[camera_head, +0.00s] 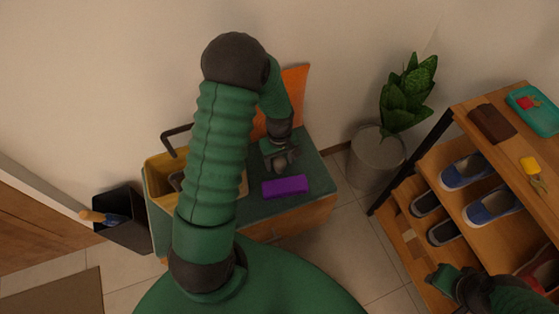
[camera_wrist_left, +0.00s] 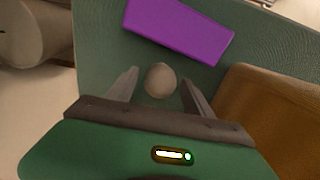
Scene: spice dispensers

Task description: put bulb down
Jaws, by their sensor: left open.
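The bulb (camera_wrist_left: 161,80) shows as a pale round thing between the spread fingers of my left gripper (camera_wrist_left: 157,88) in the left wrist view. A gap shows on each side of it, and it appears to be at the green top of the small cabinet (camera_wrist_left: 98,45). I cannot tell whether it touches the surface. In the head view my left gripper (camera_head: 283,158) is low over the cabinet top, just behind a purple block (camera_head: 285,187). The bulb cannot be made out there. My right gripper (camera_head: 447,282) is at the lower right; its jaws are unclear.
The purple block also shows in the left wrist view (camera_wrist_left: 180,30). An orange panel (camera_head: 296,88) stands at the back of the cabinet. A potted plant (camera_head: 376,155) stands to its right, and a shoe rack (camera_head: 480,150) stands further right.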

